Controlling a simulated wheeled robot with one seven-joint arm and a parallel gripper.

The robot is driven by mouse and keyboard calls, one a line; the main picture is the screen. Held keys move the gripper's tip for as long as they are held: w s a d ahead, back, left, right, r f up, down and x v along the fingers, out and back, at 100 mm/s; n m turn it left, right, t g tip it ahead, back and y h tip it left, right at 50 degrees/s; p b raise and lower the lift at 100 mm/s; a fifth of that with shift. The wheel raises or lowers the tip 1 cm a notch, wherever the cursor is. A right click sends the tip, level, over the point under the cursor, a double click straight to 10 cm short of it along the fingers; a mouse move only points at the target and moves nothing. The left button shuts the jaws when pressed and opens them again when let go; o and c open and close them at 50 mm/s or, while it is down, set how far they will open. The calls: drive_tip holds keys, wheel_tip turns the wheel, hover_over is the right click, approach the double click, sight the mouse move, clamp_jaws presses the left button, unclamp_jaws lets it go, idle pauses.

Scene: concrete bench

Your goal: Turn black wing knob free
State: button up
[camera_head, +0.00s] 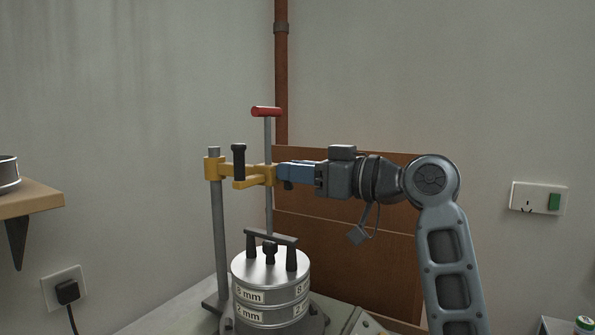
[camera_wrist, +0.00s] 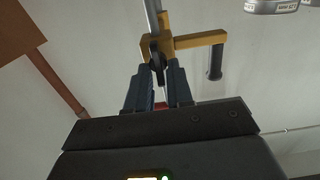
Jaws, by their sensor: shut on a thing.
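The black wing knob (camera_wrist: 154,52) sits at the yellow clamp (camera_wrist: 185,43), beside the grey rod. In the wrist view it lies between the blue fingers of my gripper (camera_wrist: 157,70), which are shut on it. The fingers hide part of the knob. In the head view my gripper (camera_head: 279,176) reaches in from the right and meets the right end of the yellow clamp (camera_head: 252,183); the knob is hidden there. The grey rod (camera_head: 268,205) passes upright through the clamp and has a red crossbar (camera_head: 266,111) on top.
A black handle (camera_head: 239,162) stands on the clamp arm, left of my gripper. A grey post (camera_head: 218,240) carries the clamp. Below stands a stack of metal sieves (camera_head: 271,288) under a dark bridge (camera_head: 272,238). A wooden shelf (camera_head: 30,198) is at left; the wall is close behind.

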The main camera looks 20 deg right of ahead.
clamp_jaws()
drive_tip(key=shift+f+n+b, duration=0.15)
drive_tip(key=shift+n+b, duration=0.15)
drive_tip(key=shift+b, duration=0.2)
drive_tip(key=n+b, duration=0.8)
drive_tip(key=b, duration=0.1)
drive_tip(key=f+n+b, duration=0.1)
drive_tip(key=n+b, duration=0.3)
drive_tip(key=b, duration=0.1)
drive_tip(key=shift+s+a+n, duration=0.3)
drive_tip(key=shift+s+a, duration=0.05)
drive_tip(key=shift+a, duration=0.05)
drive_tip(key=shift+a+n+b, duration=0.1)
drive_tip(key=shift+n+b, duration=1.75)
drive_tip(key=shift+n, duration=0.45)
